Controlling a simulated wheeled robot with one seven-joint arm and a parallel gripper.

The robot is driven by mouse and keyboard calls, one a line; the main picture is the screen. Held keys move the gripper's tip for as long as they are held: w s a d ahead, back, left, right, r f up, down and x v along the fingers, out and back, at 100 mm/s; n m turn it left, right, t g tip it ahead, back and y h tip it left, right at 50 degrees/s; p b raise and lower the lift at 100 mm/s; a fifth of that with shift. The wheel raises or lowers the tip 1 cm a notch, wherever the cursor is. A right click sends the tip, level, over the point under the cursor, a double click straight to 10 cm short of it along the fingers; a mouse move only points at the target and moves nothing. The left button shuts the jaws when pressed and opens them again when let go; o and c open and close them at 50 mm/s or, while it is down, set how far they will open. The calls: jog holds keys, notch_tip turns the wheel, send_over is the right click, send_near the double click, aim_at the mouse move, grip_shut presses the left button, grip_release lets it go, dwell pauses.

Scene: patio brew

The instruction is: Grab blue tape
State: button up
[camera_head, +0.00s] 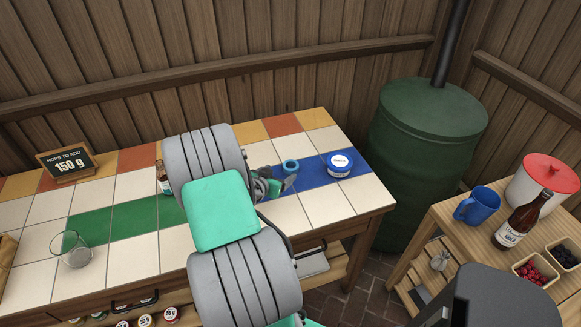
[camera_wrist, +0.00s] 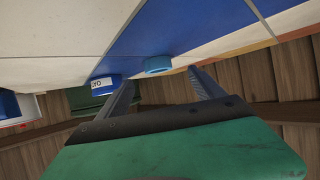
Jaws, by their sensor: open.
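The blue tape (camera_head: 290,166) is a small blue ring lying on the tiled table, by the left edge of the blue tile area. It also shows in the wrist view (camera_wrist: 158,65), ahead of my fingers and between their lines. My gripper (camera_head: 284,184) is just in front of the tape in the head view, low over the table, partly hidden behind my arm. In the wrist view my gripper (camera_wrist: 160,85) has its two dark fingers spread apart with nothing between them. I cannot tell the exact gap to the tape.
A white tub with a blue band (camera_head: 340,164) stands right of the tape. A brown bottle (camera_head: 163,178) and a glass beaker (camera_head: 73,251) are to the left, with a sign (camera_head: 68,165) behind. A green barrel (camera_head: 425,150) stands beyond the table's right end.

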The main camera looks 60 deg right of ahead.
aim_at(293, 164)
jog(key=x, duration=0.2)
jog(key=p+x, duration=0.1)
jog(key=x, duration=0.5)
jog(key=shift+s+d+r, duration=0.2)
jog(key=shift+s+r, duration=0.05)
jog(key=shift+r, duration=0.15)
jog(key=c, duration=1.4)
jog(key=shift+c, duration=0.2)
